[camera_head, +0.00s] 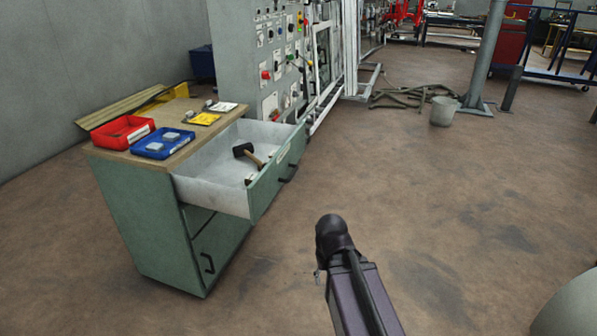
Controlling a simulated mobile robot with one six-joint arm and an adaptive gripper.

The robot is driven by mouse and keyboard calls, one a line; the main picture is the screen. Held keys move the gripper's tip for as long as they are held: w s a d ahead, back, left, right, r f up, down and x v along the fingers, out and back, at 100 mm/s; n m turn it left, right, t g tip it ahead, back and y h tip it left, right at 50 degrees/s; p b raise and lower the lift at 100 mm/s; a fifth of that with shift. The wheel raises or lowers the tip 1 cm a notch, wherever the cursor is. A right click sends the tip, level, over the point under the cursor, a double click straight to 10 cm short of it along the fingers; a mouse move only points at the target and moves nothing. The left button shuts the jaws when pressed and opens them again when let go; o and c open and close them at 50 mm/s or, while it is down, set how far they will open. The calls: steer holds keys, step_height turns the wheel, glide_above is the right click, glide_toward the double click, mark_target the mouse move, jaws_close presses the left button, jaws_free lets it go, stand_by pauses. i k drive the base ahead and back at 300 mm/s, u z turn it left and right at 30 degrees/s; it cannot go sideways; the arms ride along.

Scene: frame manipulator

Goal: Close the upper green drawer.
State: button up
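The upper green drawer (268,185) of the green cabinet (150,215) is pulled far out, toward the right of the picture. Its grey inside is open to view, and a dark-headed mallet (244,151) with a wooden handle lies in it. My dark arm rises from the bottom edge, right of the cabinet and apart from the drawer in the picture. My gripper cannot be made out.
A red bin (124,132) and a blue bin (163,143) stand on the cabinet top. A grey control panel (240,60) stands behind. Floor right of the drawer is clear; a bucket (443,111) stands farther back.

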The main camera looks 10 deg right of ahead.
mark_target(211, 178)
steer(key=u, duration=0.15)
steer(key=i, duration=0.9)
steer(key=z, duration=0.1)
steer(key=k, duration=0.65)
steer(key=z, duration=0.35)
steer(key=i, duration=0.6)
steer(key=z, duration=0.2)
